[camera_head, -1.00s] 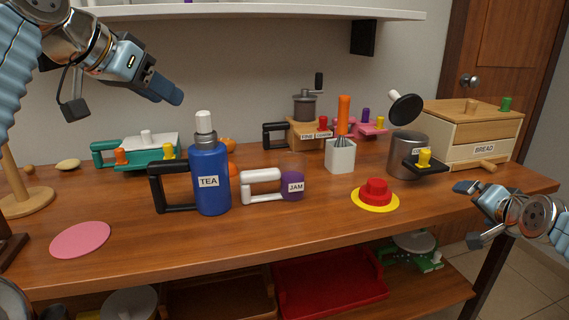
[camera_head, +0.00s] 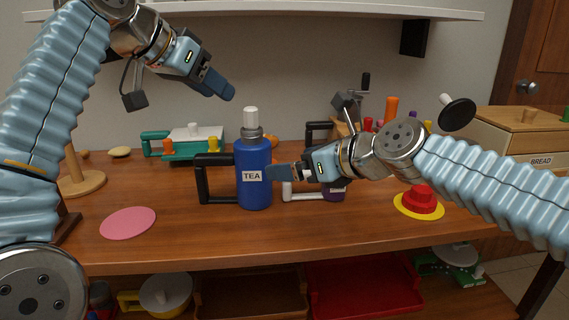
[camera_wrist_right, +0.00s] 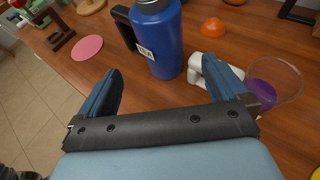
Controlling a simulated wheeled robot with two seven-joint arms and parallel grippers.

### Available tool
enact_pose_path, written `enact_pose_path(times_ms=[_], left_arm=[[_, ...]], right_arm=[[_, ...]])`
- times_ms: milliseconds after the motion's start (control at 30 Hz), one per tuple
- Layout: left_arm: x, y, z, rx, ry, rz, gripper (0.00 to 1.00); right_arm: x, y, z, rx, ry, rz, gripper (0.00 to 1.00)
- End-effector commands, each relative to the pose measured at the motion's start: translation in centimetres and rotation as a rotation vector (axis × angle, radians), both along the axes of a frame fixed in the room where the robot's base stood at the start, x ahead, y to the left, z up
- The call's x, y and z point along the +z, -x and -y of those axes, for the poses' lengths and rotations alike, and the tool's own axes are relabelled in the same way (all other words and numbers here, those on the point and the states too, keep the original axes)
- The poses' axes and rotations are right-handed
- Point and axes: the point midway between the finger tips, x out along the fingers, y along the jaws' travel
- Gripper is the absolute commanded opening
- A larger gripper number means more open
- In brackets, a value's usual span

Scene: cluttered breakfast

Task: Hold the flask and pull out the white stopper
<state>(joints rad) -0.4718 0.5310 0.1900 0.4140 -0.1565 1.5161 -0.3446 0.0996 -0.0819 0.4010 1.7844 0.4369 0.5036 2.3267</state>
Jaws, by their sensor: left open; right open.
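The blue flask (camera_head: 254,180), labelled TEA, stands upright on the table with a black handle (camera_head: 201,178) on its left side. Its white stopper (camera_head: 250,117) sits in the grey neck on top. My left gripper (camera_head: 228,92) is open and empty, above and left of the stopper, apart from it. My right gripper (camera_head: 275,174) is open and sits just right of the flask's body in the head view. In the right wrist view the flask (camera_wrist_right: 160,40) stands ahead of and between the two spread fingers (camera_wrist_right: 165,88), and nothing is held.
A pink disc (camera_head: 128,222) lies front left. A shelf (camera_head: 300,16) hangs above. The table front between disc and flask is clear.

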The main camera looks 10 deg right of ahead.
Motion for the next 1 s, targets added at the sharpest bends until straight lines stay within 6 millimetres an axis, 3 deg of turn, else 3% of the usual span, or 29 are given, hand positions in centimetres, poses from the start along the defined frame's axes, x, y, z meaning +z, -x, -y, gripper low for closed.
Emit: enact_pose_path(times_ms=[600,1000], left_arm=[[0.0,0.0,0.0,0.0,0.0,0.0,0.43],[0.0,0.0,0.0,0.0,0.0,0.0,0.43]], right_arm=[[-4.5,-8.3,-6.8,0.001,-0.001,-0.001,1.0],[-5.1,-9.5,-7.7,-0.001,0.001,0.002,1.0]])
